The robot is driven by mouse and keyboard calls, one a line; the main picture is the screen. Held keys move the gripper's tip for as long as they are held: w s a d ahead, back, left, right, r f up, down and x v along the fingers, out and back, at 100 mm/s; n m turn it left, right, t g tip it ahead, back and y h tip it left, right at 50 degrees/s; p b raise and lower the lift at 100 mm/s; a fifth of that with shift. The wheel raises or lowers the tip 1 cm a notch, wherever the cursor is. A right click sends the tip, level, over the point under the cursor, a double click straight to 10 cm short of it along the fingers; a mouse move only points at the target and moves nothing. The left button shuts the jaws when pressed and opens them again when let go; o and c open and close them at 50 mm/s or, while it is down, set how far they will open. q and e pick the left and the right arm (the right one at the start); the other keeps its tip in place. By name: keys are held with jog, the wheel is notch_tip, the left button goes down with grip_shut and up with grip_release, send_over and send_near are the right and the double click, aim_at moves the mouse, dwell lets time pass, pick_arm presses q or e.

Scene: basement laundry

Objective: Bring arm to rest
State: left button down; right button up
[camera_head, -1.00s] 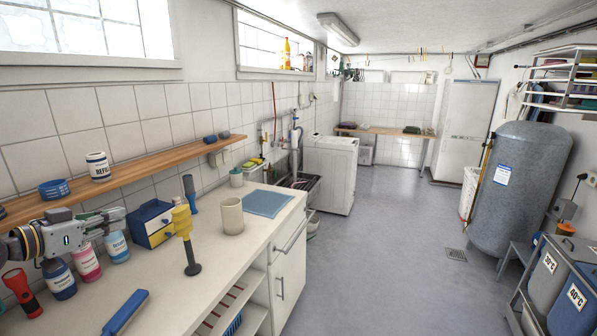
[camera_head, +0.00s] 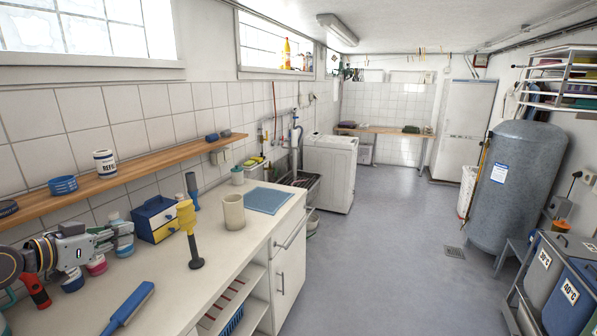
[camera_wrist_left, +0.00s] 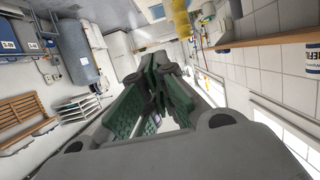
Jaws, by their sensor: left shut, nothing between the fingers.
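My left gripper (camera_head: 120,238) comes in from the left over the white counter (camera_head: 165,285). A red flashlight (camera_head: 38,291) is partly covered by my arm. My right gripper is not in view.
A wooden shelf (camera_head: 130,172) runs above. The floor (camera_head: 380,250) to the right is clear.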

pick_arm(q)
jog(key=s+d+f+g+y, duration=0.15)
jog(key=s+d+f, duration=0.35)
jog(key=f, duration=0.5)
jog(key=s+d+f+n+g+y, duration=0.1)
jog(key=s+d+f+g, duration=0.25)
jog(key=f, duration=0.65)
jog(key=s+d+f+g+y, duration=0.1)
jog(key=s+d+f+g, duration=0.1)
jog(key=s+d+f, duration=0.6)
jog(key=s+d+f+n+g+y, duration=0.1)
jog(key=s+d+f+g+y, duration=0.2)
jog(key=s+f, duration=0.45)
notch_tip(320, 180, down, 32)
jog(key=s+g+h, duration=0.1)
jog(key=s, duration=0.1)
jog(key=s+a+f, duration=0.2)
jog(key=s+f, duration=0.8)
jog(key=s, duration=0.1)
jog(key=s+a+f+g, duration=0.1)
jog(key=s+a+f, duration=0.2)
jog(key=s+f, duration=0.7)
jog(key=shift+s, duration=0.6)
